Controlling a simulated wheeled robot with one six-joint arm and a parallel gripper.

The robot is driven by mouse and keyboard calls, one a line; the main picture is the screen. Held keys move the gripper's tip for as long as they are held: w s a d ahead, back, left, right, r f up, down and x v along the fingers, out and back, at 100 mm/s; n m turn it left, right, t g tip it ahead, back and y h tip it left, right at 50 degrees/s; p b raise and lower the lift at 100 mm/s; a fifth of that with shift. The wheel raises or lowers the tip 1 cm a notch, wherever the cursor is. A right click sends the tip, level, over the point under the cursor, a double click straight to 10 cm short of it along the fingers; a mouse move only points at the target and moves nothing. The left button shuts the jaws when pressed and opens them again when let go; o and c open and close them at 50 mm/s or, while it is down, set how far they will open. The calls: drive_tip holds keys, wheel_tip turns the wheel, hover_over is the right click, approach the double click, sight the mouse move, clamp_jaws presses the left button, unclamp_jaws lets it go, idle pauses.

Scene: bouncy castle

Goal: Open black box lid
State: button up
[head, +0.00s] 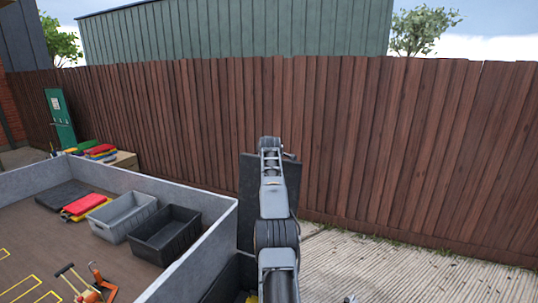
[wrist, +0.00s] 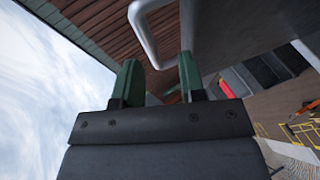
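A dark upright panel (head: 287,180), which looks like the black box lid, stands behind my arm in the head view. A dark body (head: 222,287), perhaps the box, shows low beside the arm and is mostly hidden. In the wrist view, a grey panel (wrist: 235,30) fills the upper right, with a pale U-shaped metal handle (wrist: 142,30) sticking out from it. My gripper (wrist: 158,60) has two green fingers spread apart. The handle's lower bend is at or just beyond the fingertips, between them; contact cannot be told. Nothing is clamped.
A low grey-walled enclosure (head: 190,184) lies left, holding a grey crate (head: 122,216), a black crate (head: 166,235) and orange tools (head: 98,283). A brown wooden fence (head: 400,150) runs behind. The concrete ground (head: 385,270) at right looks clear.

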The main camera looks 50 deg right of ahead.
drive_tip(key=b+v, duration=1)
drive_tip(key=v, duration=0.2)
drive_tip(key=shift+s+a, duration=0.15)
drive_tip(key=shift+a, duration=0.1)
drive_tip(key=shift+r, duration=0.1)
